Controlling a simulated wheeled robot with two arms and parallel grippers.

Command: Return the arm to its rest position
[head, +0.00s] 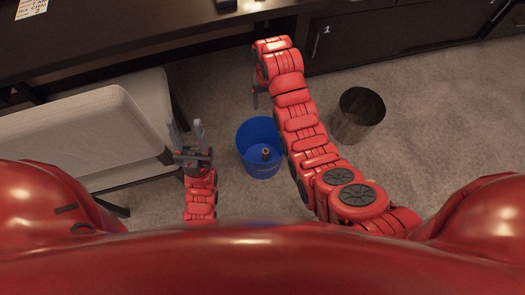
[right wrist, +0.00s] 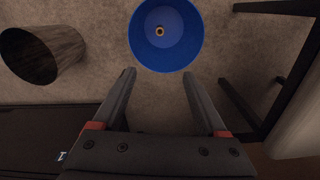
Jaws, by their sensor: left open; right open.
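My right arm stretches forward past the blue bin in the head view, and my right gripper (head: 255,98) hangs down from its far end, partly hidden by the arm. In the right wrist view, the right gripper (right wrist: 159,74) has its two fingers wide apart with nothing between them. My left gripper (head: 186,128) is open and empty, left of the bin and beside the chair, fingers pointing away from me.
The blue bin (head: 244,136) stands on the carpet with a bottle (head: 266,154) inside; the bin (right wrist: 138,45) also shows in the right wrist view. A dark bin (head: 357,116) stands right of my right arm. A pale chair (head: 85,130) is at left. A dark desk (head: 120,42) and cabinets (head: 400,30) line the back.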

